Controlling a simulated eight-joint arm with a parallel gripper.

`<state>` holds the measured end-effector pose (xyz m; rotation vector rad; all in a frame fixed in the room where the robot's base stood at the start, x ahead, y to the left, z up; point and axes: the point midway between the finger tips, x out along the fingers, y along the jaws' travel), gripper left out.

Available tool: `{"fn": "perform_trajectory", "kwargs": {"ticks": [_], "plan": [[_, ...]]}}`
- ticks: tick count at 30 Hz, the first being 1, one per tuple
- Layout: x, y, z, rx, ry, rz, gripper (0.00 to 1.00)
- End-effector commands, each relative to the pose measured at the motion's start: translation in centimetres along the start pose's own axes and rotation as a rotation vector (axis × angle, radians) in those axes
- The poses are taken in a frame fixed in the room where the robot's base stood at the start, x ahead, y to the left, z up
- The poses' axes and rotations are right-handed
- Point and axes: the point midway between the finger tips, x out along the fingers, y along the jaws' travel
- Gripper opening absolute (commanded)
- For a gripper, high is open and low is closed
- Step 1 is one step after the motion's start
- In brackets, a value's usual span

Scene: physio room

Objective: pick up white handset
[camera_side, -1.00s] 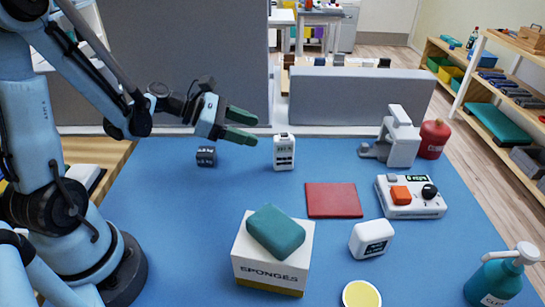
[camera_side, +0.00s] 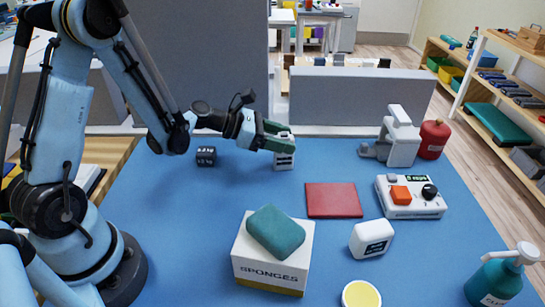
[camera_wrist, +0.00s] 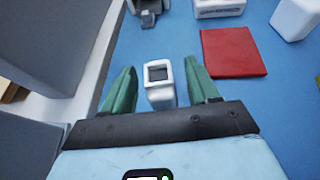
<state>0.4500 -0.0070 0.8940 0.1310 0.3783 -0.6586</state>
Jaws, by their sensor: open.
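The white handset (camera_side: 284,160) stands upright on the blue mat near the low grey partition. In the wrist view the white handset (camera_wrist: 160,87) shows from above, between my two green fingers and apart from both. My gripper (camera_side: 283,140) is open, with its green fingers at the handset's upper part in the side view, partly hiding it. In the wrist view my gripper (camera_wrist: 163,85) has one finger on each side of the handset.
A red pad (camera_side: 333,200) lies to the right of the handset, and a small dark block (camera_side: 206,156) to its left. A sponge box (camera_side: 270,265) stands in front. A control box (camera_side: 410,197) and grey device (camera_side: 399,138) are farther right. The grey partition (camera_side: 355,97) stands behind.

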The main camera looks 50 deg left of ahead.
Motion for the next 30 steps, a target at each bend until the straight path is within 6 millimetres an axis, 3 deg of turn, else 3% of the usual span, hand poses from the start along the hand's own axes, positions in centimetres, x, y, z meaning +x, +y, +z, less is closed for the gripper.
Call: {"fn": "perform_trajectory", "kwargs": {"ticks": [6,14,26,30], "plan": [[2.4,0.0,-0.1,0.0,-0.001,-0.001,0.6],[2.6,0.1,-0.1,0.0,0.0,0.001,0.6],[2.6,0.1,-0.1,0.0,0.0,0.001,0.0],[2.6,0.1,0.0,0.0,-0.001,0.001,0.0]]}}
